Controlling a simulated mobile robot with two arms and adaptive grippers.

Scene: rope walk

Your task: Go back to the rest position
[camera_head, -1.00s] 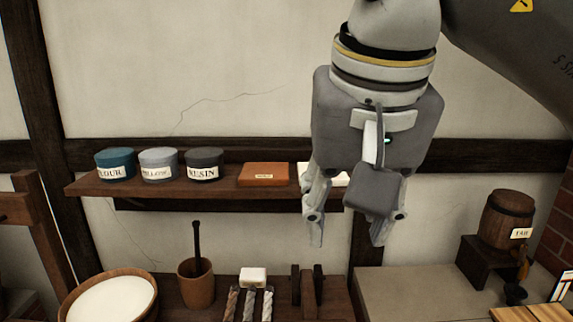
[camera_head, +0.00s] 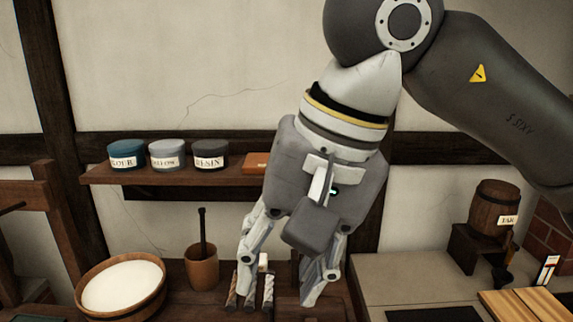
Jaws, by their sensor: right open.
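My right gripper (camera_head: 282,287) hangs down in the middle of the head view, its arm coming in from the upper right. Its two fingers are spread apart with nothing seen held between them. The fingertips show in front of the bench, close to several short rope pieces (camera_head: 268,289) and a small white block (camera_head: 263,262). I cannot tell how far above the bench they are. My left gripper is not in view.
A wall shelf (camera_head: 190,177) holds blue, grey and dark lidded tins and an orange box (camera_head: 255,162), partly hidden by my gripper. A wooden tub (camera_head: 158,292) and a brown cup (camera_head: 202,268) stand on the bench. A barrel (camera_head: 493,208) stands at right.

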